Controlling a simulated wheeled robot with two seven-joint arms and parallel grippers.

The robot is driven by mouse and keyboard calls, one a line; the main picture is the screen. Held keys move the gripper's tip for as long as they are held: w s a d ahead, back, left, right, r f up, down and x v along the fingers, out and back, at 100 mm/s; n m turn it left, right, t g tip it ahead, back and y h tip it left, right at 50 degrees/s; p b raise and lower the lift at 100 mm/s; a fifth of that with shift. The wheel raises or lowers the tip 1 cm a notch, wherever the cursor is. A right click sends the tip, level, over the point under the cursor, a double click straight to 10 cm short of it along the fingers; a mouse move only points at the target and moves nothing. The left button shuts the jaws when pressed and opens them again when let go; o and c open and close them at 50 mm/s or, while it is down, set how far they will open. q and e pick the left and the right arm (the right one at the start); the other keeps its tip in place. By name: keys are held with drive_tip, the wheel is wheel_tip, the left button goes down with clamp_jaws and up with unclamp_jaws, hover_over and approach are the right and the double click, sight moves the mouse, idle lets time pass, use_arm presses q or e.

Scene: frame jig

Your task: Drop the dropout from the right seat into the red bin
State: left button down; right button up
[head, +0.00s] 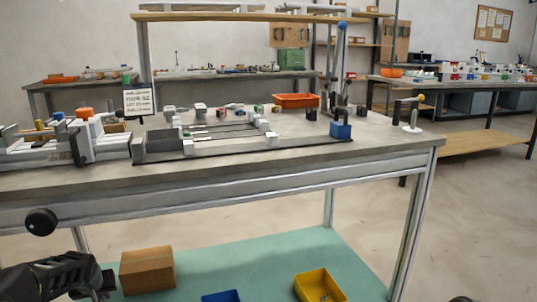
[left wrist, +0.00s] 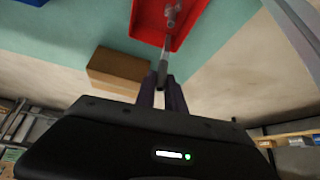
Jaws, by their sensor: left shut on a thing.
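My left gripper (left wrist: 162,88) is shut on a narrow grey piece, the dropout (left wrist: 164,68), which sticks out beyond the fingertips. In the left wrist view, the red bin (left wrist: 143,22) lies beyond the fingertips, and the grey piece shows against it. I cannot tell how high the piece is above the bin. In the head view my left gripper (head: 98,292) is at the bottom left, partly cut off, below the table top. The red bin is not seen there. The frame jig (head: 240,148) stands on the table. My right gripper is not in view.
A cardboard box (head: 147,270), a blue bin (head: 220,296) and a yellow bin (head: 322,286) stand on the green lower shelf (head: 250,262). The table's front edge (head: 230,195) overhangs it. An orange tray (head: 297,101) is on the table top.

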use_arm(q)
drive_tip(key=shift+f+b, duration=0.7)
drive_tip(key=shift+f, duration=0.75)
drive_tip(key=c, duration=1.3)
unclamp_jaws()
drive_tip(key=shift+c, duration=0.2)
drive_tip(key=shift+s+d+r+p, duration=0.1)
drive_tip(key=shift+s+r+p, duration=0.15)
drive_tip(key=shift+r, duration=0.35)
drive_tip(key=p+v, duration=0.2)
drive_tip(key=v, duration=0.4)
drive_tip(key=shift+s+r, duration=0.15)
drive_tip(key=shift+s, duration=0.05)
drive_tip(key=shift+d, duration=0.1)
